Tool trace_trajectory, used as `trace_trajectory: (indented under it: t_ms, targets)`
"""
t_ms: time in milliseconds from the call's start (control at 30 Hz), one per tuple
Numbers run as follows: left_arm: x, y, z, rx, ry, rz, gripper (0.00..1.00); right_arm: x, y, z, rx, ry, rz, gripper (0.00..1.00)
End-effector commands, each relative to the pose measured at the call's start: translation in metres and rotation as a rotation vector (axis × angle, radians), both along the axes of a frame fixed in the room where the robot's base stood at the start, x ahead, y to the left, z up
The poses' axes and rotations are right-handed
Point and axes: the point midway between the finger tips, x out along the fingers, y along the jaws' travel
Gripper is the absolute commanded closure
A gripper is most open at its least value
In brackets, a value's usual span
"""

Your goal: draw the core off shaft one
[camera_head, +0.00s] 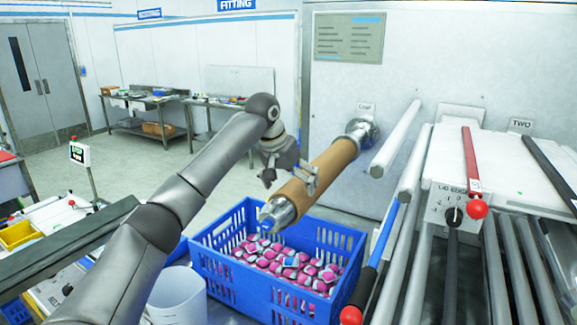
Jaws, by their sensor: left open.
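A brown cardboard core (328,170) sits on a metal shaft that sticks out from the white wall, and the shaft's silver tip (277,212) shows beyond the core's near end. I cannot read a number for this shaft. I cannot tell whether the fingers touch the core. My right gripper is not in view.
Red-knobbed levers (476,208), a dial panel (449,206) and several rollers fill the right side. A white bar (396,140) juts out right of the core.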

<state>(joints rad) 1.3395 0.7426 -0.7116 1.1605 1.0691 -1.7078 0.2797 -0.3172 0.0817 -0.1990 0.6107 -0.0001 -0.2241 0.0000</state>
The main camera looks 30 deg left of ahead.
Motion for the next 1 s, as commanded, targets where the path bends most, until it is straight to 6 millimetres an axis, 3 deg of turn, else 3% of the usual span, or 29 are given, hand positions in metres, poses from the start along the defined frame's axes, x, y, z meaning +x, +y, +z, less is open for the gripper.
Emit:
trace_trajectory:
  t_ms: [133,400,667,1000]
  targets:
    - [0.009,-0.002,-0.020,0.000,0.003,0.000,0.00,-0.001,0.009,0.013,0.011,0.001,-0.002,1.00]
    - [0.017,-0.004,-0.040,0.000,0.000,0.000,0.00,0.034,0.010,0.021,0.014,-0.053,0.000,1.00]
    - [0.018,-0.004,-0.042,-0.001,0.000,0.000,0.00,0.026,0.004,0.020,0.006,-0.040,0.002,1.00]
    - [0.018,-0.004,-0.041,-0.001,0.000,0.000,0.42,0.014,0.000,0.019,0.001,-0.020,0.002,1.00]
